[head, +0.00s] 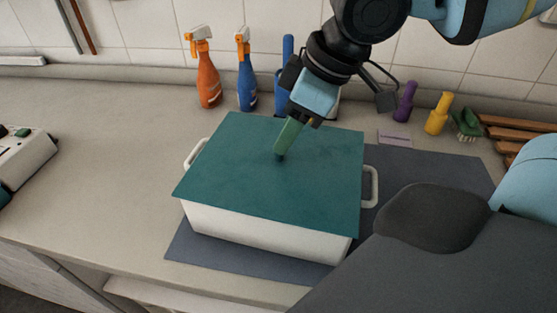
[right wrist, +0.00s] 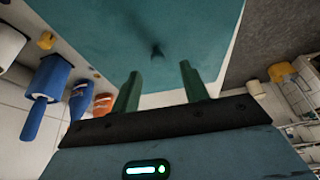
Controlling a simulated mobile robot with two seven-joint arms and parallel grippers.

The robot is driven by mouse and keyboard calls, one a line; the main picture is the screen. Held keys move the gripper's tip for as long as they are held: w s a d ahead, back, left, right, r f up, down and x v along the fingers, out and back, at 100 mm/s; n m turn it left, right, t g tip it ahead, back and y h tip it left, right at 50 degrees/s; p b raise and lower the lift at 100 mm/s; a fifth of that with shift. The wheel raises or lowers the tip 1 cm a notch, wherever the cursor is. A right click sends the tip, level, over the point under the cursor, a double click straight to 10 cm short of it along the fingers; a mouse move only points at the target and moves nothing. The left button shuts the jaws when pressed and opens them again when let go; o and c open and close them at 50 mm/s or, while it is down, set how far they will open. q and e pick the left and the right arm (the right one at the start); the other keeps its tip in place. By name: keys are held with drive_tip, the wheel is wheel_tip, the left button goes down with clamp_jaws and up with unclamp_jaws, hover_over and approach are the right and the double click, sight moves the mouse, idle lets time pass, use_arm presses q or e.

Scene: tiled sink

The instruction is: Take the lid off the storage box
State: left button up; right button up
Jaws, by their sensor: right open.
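The storage box (head: 262,232) is white with a pale handle at each side and stands on a dark grey mat. Its flat teal lid (head: 232,178) lies on top and covers the box's inside. My left gripper is not in view.
An orange spray bottle (head: 208,80) and a blue spray bottle (head: 246,82) stand behind the box near the tiled wall. Purple (head: 404,102) and yellow (head: 437,114) bottles and a green brush (head: 466,124) stand back right.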

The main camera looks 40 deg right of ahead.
sight(279, 157)
drive_tip(key=b+x, duration=0.1)
drive_tip(key=x, duration=0.3)
drive_tip(key=shift+d+f, duration=0.15)
drive_tip(key=shift+f, duration=0.05)
drive_tip(key=shift+s, duration=0.1)
drive_tip(key=shift+c, duration=0.3)
clamp_jaws()
